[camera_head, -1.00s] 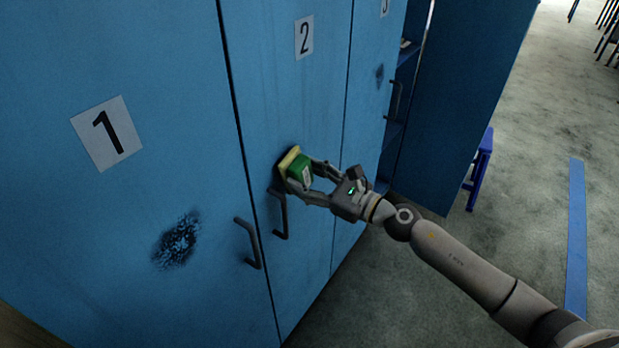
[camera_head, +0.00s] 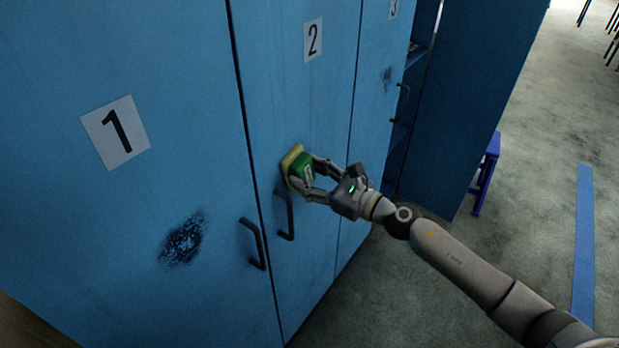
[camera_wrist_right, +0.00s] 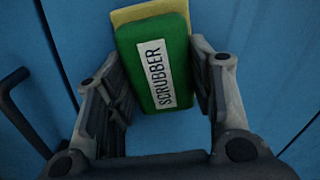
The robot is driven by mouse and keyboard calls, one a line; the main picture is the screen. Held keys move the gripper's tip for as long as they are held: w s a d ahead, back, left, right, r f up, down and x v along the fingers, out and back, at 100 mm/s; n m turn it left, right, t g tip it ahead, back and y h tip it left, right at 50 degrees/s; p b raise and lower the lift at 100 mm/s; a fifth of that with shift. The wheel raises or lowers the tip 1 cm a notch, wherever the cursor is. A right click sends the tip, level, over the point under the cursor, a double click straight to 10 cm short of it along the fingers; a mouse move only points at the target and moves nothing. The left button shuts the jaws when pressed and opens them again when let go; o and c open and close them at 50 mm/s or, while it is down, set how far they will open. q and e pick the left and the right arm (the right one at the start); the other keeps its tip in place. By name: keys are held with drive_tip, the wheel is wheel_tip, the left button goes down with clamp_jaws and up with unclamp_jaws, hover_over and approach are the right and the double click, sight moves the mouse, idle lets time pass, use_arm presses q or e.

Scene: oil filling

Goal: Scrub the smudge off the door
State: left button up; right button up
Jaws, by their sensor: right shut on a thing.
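A green scrubber (camera_head: 304,168) with a yellow pad is held against blue door 2 (camera_head: 313,100), above that door's handle. My right gripper (camera_head: 309,175) is shut on its green body, with a finger on either side. In the right wrist view the scrubber (camera_wrist_right: 158,60) shows its "SCRUBBER" label between the fingers, pad side toward the door. No smudge shows on the door around the pad; what lies under the pad is hidden. A dark smudge (camera_head: 183,238) is on door 1 (camera_head: 60,200), and a smaller one (camera_head: 387,77) is on door 3. My left gripper is not in view.
The door 1 handle (camera_head: 253,243) and door 2 handle (camera_head: 285,214) stick out close below the scrubber. An open blue door (camera_head: 470,100) stands at the right. A blue stool (camera_head: 487,172) is beyond it. The floor at the right is clear around a blue stripe (camera_head: 584,240).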

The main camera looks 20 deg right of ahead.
drive_tip(key=shift+w+d+f+b, duration=0.2)
drive_tip(key=shift+w+d+b, duration=0.55)
drive_tip(key=shift+d+b, duration=0.25)
drive_tip(key=w+d+b, duration=0.1)
drive_tip(key=d, duration=0.1)
drive_tip(key=w+d+b, duration=0.1)
drive_tip(key=w+b, duration=0.1)
drive_tip(key=shift+d+r+b, duration=0.15)
drive_tip(key=shift+d+b, duration=0.15)
drive_tip(key=shift+d, duration=0.05)
drive_tip(key=shift+s+a+r+p, duration=0.1)
drive_tip(key=shift+s+a+p, duration=0.85)
drive_tip(key=shift+a+p, duration=0.2)
drive_tip(key=shift+s+a+r+p, duration=0.1)
drive_tip(key=shift+s+a+p, duration=0.85)
drive_tip(key=shift+a, duration=0.3)
drive_tip(key=shift+s+a+f+p, duration=0.1)
drive_tip(key=shift+s+a+p, duration=0.4)
drive_tip(key=shift+a, duration=0.2)
